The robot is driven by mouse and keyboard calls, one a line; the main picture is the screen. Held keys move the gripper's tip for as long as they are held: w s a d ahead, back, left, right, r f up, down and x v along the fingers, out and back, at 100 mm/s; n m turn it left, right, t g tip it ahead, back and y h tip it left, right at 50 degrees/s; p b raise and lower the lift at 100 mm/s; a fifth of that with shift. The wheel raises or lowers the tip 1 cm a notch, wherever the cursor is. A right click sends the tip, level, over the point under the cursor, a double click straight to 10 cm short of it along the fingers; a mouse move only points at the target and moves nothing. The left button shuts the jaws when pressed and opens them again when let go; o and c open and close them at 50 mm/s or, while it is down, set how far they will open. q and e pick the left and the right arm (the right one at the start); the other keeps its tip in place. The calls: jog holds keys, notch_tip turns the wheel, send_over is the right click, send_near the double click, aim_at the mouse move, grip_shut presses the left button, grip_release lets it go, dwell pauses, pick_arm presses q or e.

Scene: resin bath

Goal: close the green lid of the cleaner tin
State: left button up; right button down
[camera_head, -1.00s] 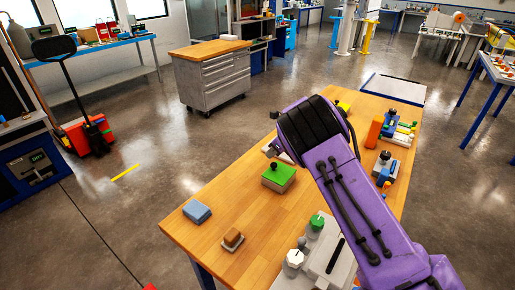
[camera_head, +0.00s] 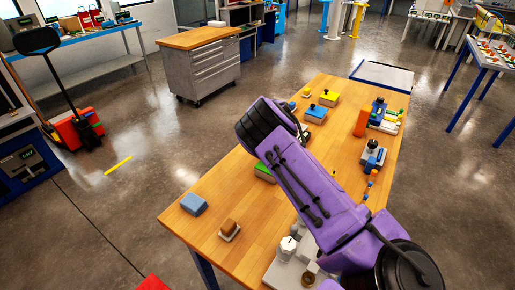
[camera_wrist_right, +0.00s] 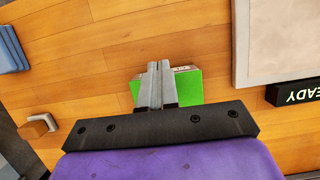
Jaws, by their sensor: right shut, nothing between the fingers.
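The cleaner tin's green lid (camera_head: 264,172) shows in the head view as a small green patch on the wooden table, mostly hidden behind my purple right arm. In the right wrist view the green lid (camera_wrist_right: 189,88) lies behind the fingers, with a thin pale edge along its top. My right gripper (camera_wrist_right: 160,65) is shut and empty, its fingertips over the lid's far edge in the picture. I cannot tell whether they touch it, or how far the lid stands open. My left gripper is not in view.
A blue block (camera_head: 194,204) and a brown-topped brush (camera_head: 229,230) lie at the table's near left. A grey unit with a white knob (camera_head: 287,246) is at the near edge. A yellow-topped box (camera_head: 315,114) and several coloured items stand farther back. Bare wood (camera_head: 222,195) lies left of the lid.

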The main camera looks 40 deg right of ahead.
jog(key=w+a+r, duration=0.2)
jog(key=w+r, duration=0.5)
jog(key=r, duration=0.3)
jog(key=shift+w+r, duration=0.2)
jog(key=shift+r, duration=0.15)
